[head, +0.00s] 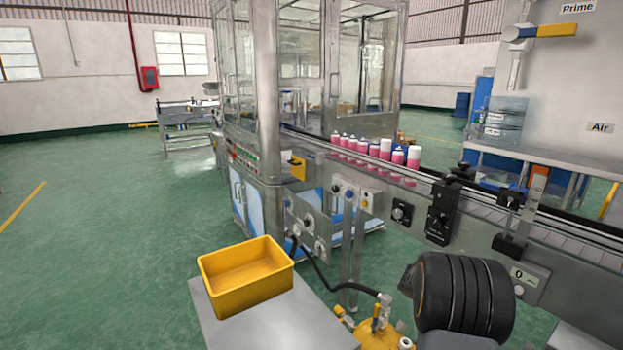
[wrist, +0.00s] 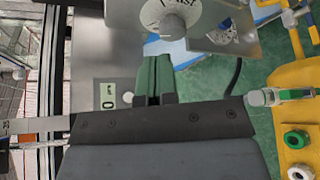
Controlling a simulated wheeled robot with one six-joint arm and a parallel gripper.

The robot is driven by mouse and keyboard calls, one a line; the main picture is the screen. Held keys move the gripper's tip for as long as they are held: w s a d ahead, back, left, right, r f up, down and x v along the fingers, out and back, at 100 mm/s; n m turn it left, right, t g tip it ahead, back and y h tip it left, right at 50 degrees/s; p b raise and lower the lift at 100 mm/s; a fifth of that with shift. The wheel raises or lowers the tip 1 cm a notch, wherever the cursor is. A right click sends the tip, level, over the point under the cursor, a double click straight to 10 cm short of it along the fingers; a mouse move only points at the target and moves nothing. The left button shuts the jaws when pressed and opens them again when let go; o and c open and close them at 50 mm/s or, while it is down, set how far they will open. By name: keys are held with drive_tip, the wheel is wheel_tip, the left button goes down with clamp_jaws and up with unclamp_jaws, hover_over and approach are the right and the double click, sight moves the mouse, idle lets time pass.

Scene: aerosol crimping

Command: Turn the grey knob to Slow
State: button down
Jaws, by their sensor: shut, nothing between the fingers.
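The grey knob (wrist: 173,25) shows at the top of the wrist view, on a pale round dial mounted on a metal panel. Part of a word like "Fast" is readable on the dial near the knob; the rest is cut off, and no Slow mark is readable. The knob's setting is unclear. My gripper (wrist: 154,60) has its green fingers together and empty, below the knob in the picture and apart from it. In the head view a dark ribbed part of my arm stands at lower right; the fingers are hidden there.
Another dial (wrist: 222,33) sits right of the knob. A plate marked 0 (wrist: 110,94) lies left of my fingers. In the head view, a conveyor (head: 480,197) carries several pink cans. A yellow bin (head: 246,276) stands at front left, and a yellow pot (head: 375,335) at the bottom.

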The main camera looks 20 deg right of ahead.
drive_tip(key=shift+w, duration=0.1)
drive_tip(key=shift+s+d+f+n+y+p, duration=0.1)
drive_tip(key=shift+s+d+n+y+p, duration=0.45)
drive_tip(key=shift+p, duration=2.7)
drive_tip(key=shift+s+d+f+n+y+p, duration=0.15)
drive_tip(key=shift+s+n+y+p, duration=0.85)
drive_tip(key=shift+p, duration=2.25)
drive_tip(key=shift+s+d+n+y+p, duration=0.1)
drive_tip(key=shift+s+d+n+p, duration=0.3)
drive_tip(key=shift+s+p, duration=1.85)
drive_tip(key=shift+w+p, duration=0.9)
drive_tip(key=shift+w, duration=0.05)
drive_tip(key=shift+w+d+r+b, duration=0.2)
drive_tip(key=shift+d+r+b, duration=0.25)
drive_tip(key=shift+d+b, duration=0.4)
drive_tip(key=shift+s+a+r, duration=0.15)
drive_tip(key=shift+a+r, duration=0.05)
drive_tip(key=shift+r, duration=0.15)
drive_tip(key=w+a+b, duration=0.1)
drive_tip(key=w+a, duration=0.1)
drive_tip(key=w, duration=0.4)
